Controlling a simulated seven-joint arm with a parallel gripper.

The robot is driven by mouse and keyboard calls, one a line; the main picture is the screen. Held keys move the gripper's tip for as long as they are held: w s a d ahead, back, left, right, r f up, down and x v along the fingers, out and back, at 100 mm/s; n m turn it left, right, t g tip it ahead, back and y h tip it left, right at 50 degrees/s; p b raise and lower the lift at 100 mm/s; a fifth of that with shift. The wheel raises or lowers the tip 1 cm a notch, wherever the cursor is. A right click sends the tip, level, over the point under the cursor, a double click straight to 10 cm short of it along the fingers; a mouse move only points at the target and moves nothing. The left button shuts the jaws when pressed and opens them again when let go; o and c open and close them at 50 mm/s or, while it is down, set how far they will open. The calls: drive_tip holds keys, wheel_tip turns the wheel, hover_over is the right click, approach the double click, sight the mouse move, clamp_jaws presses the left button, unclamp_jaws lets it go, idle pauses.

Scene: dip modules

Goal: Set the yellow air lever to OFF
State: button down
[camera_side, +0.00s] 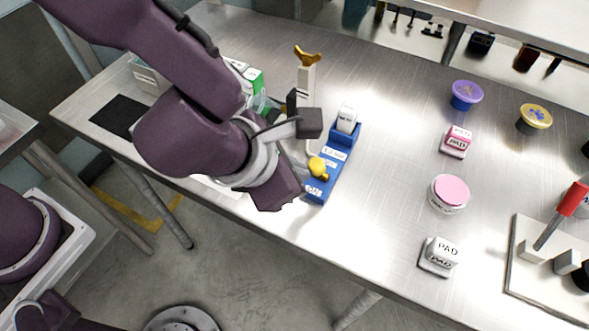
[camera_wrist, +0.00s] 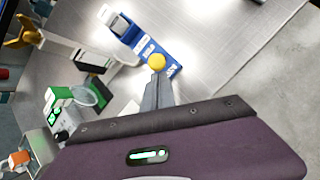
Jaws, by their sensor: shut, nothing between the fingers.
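The yellow air lever shows as a round yellow knob (camera_side: 318,167) over the near half of a blue base (camera_side: 343,158), close to a small white label (camera_side: 313,190) that seems to read ON. Other labels on the base are too small to read surely. In the wrist view the yellow knob (camera_wrist: 156,62) is just beyond the fingertips of my gripper (camera_wrist: 158,76). My gripper is shut and empty, very close to the knob; I cannot tell whether it touches. In the side view my wrist hides most of the fingers.
A white block (camera_side: 347,118) stands on the far end of the blue base. A pale post with a gold handle (camera_side: 307,56) stands behind my gripper. Green-and-white boxes (camera_side: 252,80) lie beyond my arm. Pads and tubs stand at right, with clear table between.

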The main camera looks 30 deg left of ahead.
drive_tip(key=shift+w+r, duration=0.15)
drive_tip(key=shift+w, duration=0.05)
drive_tip(key=shift+w+r+g, duration=0.4)
drive_tip(key=shift+w+g, duration=0.35)
drive_tip(key=shift+g, duration=0.45)
drive_tip(key=shift+w+r, duration=0.25)
drive_tip(key=shift+w, duration=0.3)
drive_tip(key=shift+w+r, duration=0.2)
drive_tip(key=shift+w, duration=0.75)
drive_tip(key=shift+r, duration=0.1)
drive_tip(key=shift+r, duration=0.7)
